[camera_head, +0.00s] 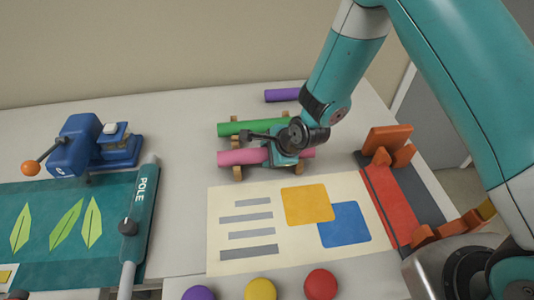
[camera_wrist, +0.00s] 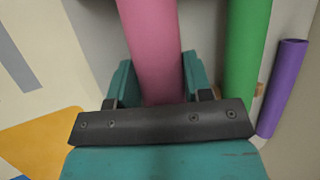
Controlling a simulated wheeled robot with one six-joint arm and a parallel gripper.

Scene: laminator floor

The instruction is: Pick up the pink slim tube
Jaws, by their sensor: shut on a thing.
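The pink slim tube (camera_head: 240,157) lies level at the wooden cradles on the white table, in front of a green tube. My gripper (camera_head: 286,153) is over its right half and hides part of it. In the wrist view the pink tube (camera_wrist: 152,50) runs between the two teal fingers of my gripper (camera_wrist: 155,82), which are shut on it. I cannot tell whether the tube still touches its cradles.
The green tube (camera_head: 246,127) lies close behind the pink one, and a purple tube (camera_head: 282,95) farther back. A printed poster (camera_head: 265,190) lies in front. A blue clamp device (camera_head: 85,145) stands left, a red and orange tool (camera_head: 390,185) right.

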